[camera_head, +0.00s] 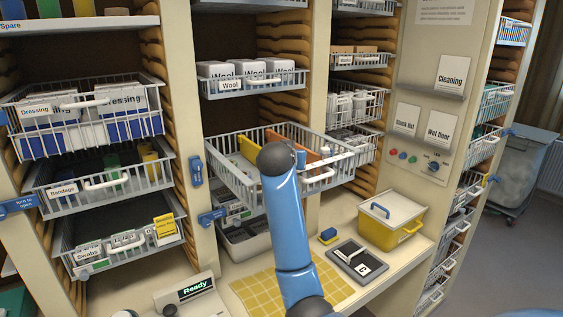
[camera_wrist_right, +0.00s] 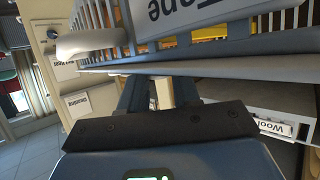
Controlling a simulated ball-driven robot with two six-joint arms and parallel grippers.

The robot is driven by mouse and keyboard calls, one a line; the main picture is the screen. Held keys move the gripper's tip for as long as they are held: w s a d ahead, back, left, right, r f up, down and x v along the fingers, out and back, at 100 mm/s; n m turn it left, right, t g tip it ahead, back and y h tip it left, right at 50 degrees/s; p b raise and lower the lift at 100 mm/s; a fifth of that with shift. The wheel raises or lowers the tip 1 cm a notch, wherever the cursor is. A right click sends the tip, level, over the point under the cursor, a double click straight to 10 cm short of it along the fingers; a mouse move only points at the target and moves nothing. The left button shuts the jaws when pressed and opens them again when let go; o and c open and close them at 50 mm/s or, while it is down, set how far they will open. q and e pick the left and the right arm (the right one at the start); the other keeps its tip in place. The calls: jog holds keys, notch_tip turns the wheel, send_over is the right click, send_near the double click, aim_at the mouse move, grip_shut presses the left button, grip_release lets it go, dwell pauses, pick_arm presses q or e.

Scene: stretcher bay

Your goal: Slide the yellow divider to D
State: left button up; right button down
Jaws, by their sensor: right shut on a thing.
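The yellow divider (camera_head: 249,147) stands upright in the left part of a pulled-out grey wire basket (camera_head: 237,182) in the head view. An orange divider (camera_head: 314,157) stands to its right, partly behind my blue arm. Letter marks on the basket cannot be made out, so I cannot tell where D is. My right gripper (camera_wrist_right: 160,92) is at the basket's front in the wrist view, its dark fingers running up to the front rail (camera_wrist_right: 235,70). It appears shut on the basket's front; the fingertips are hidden. My left gripper is in neither view.
On the counter are a yellow bin (camera_head: 390,232), a dark tray (camera_head: 345,258) and a yellow mat (camera_head: 255,293). Other baskets fill the left bay.

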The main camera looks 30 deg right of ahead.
jog(key=shift+d, duration=0.25)
jog(key=c, duration=0.9)
grip_release()
jog(key=shift+a, duration=0.25)
jog(key=shift+o, duration=0.2)
jog(key=shift+s, duration=0.1)
jog(key=b+v, duration=0.4)
jog(key=v, duration=0.6)
jog(key=shift+s+a+b, duration=0.25)
jog(key=shift+b, duration=0.1)
jog(key=shift+r, duration=0.15)
